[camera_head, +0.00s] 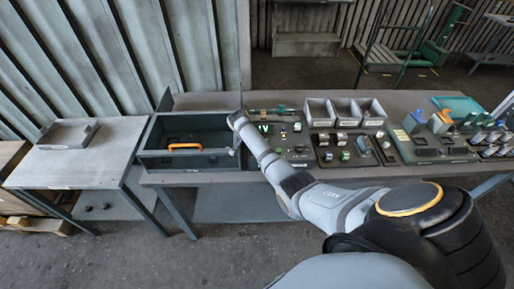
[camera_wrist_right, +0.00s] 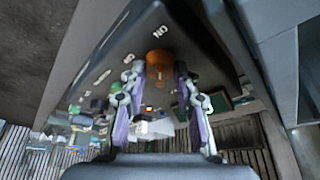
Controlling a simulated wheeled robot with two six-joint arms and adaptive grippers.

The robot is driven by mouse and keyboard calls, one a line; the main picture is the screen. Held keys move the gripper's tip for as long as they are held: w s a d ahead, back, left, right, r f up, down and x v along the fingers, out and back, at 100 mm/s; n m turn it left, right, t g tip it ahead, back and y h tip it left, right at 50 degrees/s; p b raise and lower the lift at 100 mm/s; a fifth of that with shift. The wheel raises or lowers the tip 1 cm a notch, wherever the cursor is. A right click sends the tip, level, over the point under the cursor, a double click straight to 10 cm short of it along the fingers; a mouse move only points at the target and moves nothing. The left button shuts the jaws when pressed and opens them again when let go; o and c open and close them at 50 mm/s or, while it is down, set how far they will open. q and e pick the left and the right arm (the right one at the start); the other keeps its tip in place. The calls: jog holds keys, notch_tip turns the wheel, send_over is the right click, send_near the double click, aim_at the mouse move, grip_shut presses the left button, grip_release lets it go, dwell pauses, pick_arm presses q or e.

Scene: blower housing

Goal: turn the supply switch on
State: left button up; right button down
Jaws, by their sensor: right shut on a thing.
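In the right wrist view an orange switch knob (camera_wrist_right: 158,58) sits on a dark panel (camera_wrist_right: 190,28) with pale lettering; "ON" reads at the top. My right gripper (camera_wrist_right: 160,74) has one finger on each side of the knob and is shut on it. The knob's exact angle is hard to tell. In the head view my right arm reaches left to the right end of an open dark grey box (camera_head: 190,163); the switch and the fingertips cannot be made out there. My left gripper is in neither view.
An orange handle (camera_head: 185,146) shows in the box. Right of my forearm, the bench carries three pale bins (camera_head: 342,113) and several small parts on dark mats. A side table (camera_head: 80,165) with a grey tray (camera_head: 68,134) stands left.

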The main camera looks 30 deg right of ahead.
jog(key=c, duration=1)
grip_release()
jog(key=w+v, duration=0.1)
jog(key=v, duration=1.1)
jog(key=shift+s, duration=0.45)
